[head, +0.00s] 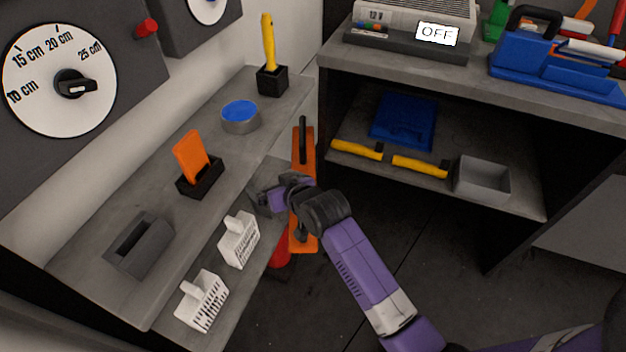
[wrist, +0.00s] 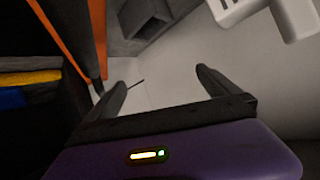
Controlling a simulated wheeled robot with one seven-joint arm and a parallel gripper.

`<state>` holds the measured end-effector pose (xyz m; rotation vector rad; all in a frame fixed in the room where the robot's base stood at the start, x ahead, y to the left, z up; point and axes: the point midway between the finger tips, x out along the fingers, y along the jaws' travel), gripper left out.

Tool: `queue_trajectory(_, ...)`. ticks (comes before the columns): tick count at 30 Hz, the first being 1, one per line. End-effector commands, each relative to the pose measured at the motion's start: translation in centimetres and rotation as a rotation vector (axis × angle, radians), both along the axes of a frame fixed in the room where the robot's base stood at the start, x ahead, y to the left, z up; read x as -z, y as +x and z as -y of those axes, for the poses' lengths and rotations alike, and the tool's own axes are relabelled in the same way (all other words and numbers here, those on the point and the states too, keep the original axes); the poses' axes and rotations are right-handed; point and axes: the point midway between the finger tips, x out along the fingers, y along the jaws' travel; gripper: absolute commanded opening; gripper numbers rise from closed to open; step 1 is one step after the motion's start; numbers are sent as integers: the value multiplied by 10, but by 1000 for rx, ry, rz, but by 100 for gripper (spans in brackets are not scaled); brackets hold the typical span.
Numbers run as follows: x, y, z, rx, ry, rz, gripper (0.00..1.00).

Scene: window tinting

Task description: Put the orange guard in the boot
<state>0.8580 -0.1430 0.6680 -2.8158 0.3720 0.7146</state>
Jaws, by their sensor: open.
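An orange flat piece, which looks like the guard (head: 190,155), stands tilted in a small black open holder (head: 201,184) on the upper left shelf. An empty dark grey slotted block (head: 138,247) sits nearer on the same shelf; I cannot tell which of these holders is the boot. My gripper (head: 262,198) is beside the front edge of that shelf, to the right of the orange piece and apart from it. In the wrist view my gripper (wrist: 162,88) is open, with nothing between its fingers.
White baskets (head: 238,240) stand on the lower left shelf, close to my gripper. A long orange board with a black handle (head: 304,150) is behind my arm. A blue-topped tin (head: 240,115) and a yellow-handled tool (head: 268,45) stand farther back. The right bench (head: 500,190) holds several things.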

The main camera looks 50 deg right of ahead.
Motion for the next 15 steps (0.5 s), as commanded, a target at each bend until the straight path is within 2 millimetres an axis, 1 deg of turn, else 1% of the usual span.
queue_trajectory(1,-1,11,13,7,-1,-22,100)
queue_trajectory(3,0,20,28,12,2,-61,100)
queue_trajectory(6,15,27,41,12,24,-170,100)
queue_trajectory(11,29,29,72,27,54,-346,100)
queue_trajectory(15,34,22,102,53,81,-511,100)
